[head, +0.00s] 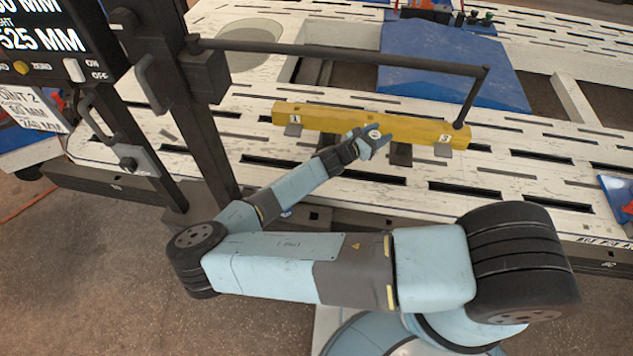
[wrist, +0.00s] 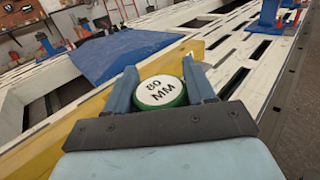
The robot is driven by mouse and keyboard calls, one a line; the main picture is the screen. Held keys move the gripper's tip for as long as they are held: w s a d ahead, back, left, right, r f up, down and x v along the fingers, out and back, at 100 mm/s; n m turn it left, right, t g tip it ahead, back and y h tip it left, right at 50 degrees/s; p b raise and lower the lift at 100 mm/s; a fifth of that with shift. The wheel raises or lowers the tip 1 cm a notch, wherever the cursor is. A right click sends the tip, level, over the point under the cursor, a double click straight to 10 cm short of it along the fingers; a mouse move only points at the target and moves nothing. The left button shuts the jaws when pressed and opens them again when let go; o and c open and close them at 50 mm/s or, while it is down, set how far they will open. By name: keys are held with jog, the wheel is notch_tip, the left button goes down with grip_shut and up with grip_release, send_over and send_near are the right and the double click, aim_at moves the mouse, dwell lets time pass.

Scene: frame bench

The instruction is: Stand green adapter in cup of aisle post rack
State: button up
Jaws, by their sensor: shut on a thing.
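The green adapter (wrist: 172,101) has a round white top marked 80 MM. In the wrist view it sits between the two blue-grey fingers of my gripper (wrist: 160,72), which is shut on it. In the head view my gripper (head: 374,138) is over the front middle of a yellow beam (head: 335,119), between its labels 1 and 3. The adapter's white top shows small there. The adapter's underside is hidden, so I cannot tell whether it touches anything. I cannot make out for certain which fixture is the aisle post rack or where its cup is.
A dark rail (head: 340,52) runs above and behind the beam from a dark upright. A blue sheet (head: 440,75) lies on the slotted white bench (head: 540,130). Small dark and green parts (head: 474,17) stand at the back. A blue post (wrist: 269,14) stands at the wrist view's upper right.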

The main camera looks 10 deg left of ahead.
jog(key=s+a+f, duration=0.2)
jog(key=s+a, duration=0.7)
jog(key=s+a+f+n+t+y, duration=0.1)
jog(key=s+a+f, duration=0.1)
jog(key=s+a, duration=0.6)
jog(key=shift+s+a+f, duration=0.15)
jog(key=shift+s+a, duration=0.25)
jog(key=shift+s, duration=0.05)
jog(key=shift+f, duration=2.85)
jog(key=shift+f, duration=2.7)
jog(key=o, duration=1.4)
jog(key=shift+s+a, duration=0.1)
jog(key=shift+s, duration=0.05)
